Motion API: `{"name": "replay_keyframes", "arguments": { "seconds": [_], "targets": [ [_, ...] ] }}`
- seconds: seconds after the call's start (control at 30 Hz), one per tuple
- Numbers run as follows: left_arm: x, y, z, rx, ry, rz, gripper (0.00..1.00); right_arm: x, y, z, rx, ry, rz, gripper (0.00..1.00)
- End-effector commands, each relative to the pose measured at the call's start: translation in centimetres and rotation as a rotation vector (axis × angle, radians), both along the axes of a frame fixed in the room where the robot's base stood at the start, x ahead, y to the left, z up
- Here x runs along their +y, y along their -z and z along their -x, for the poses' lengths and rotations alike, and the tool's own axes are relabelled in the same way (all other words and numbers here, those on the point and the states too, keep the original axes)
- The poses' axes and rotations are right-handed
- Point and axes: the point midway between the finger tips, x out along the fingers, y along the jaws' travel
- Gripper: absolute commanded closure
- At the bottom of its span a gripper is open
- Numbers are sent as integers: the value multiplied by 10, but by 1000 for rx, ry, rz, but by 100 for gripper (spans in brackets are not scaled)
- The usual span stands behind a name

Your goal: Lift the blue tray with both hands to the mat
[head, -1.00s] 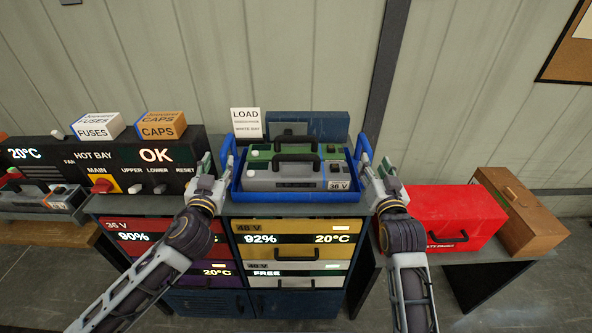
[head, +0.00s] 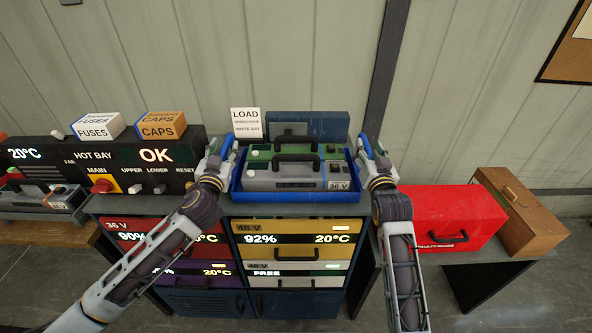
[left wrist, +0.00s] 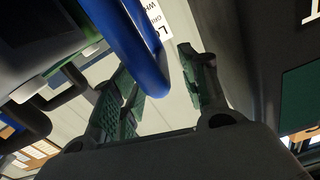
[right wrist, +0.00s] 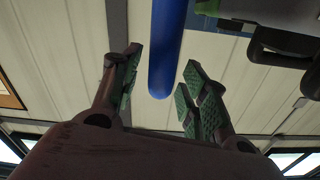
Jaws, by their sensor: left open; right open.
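The blue tray (head: 297,197) sits on top of the drawer cabinet and holds a grey battery case (head: 284,180) in front and a green one (head: 262,154) behind. My left gripper (head: 222,150) is open at the tray's left handle; in the left wrist view the blue handle bar (left wrist: 138,45) runs between its parted fingers (left wrist: 160,85). My right gripper (head: 370,155) is open at the right handle; in the right wrist view the blue bar (right wrist: 166,50) reaches between its parted fingers (right wrist: 160,90). The mat cannot be made out.
The hot bay panel (head: 130,165) with FUSES (head: 97,126) and CAPS (head: 162,126) boxes is left. A red toolbox (head: 455,218) and a wooden box (head: 522,210) stand right.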

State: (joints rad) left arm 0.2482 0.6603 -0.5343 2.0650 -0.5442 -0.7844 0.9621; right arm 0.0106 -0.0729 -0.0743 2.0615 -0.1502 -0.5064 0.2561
Motion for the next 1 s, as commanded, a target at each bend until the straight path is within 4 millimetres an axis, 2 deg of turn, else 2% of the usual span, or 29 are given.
{"name": "replay_keyframes", "arguments": {
  "seconds": [0.5,1.0],
  "targets": [
    [0,-1,-38,-1,0,1,56,0,0,-38,-1,0,1,56],
    [0,0,-44,-1,0,0,56,0,0,-44,0,0,1,56]
  ]
}}
